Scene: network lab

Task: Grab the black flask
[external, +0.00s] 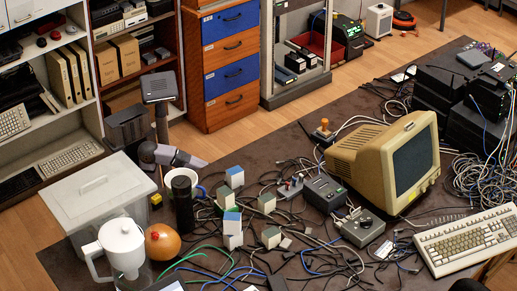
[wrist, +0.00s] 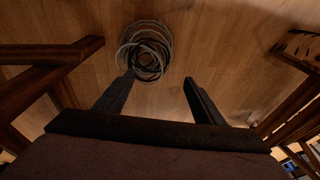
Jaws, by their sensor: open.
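The black flask (external: 183,207) is a dark upright cylinder on the table in the external view, left of centre. My gripper (external: 201,162) is above and slightly right of the flask's top in that view, apart from it as far as I can tell. In the wrist view my gripper (wrist: 158,79) has its two dark fingers spread apart with nothing between them. The flask does not show in the wrist view, which looks toward the wooden floor.
A white bowl or mug (external: 207,190) stands right beside the flask. An orange round object (external: 162,242), a white jug (external: 122,250) and a lidded white box (external: 98,198) are close by on the left. Small blocks (external: 234,177) and tangled cables lie to the right.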

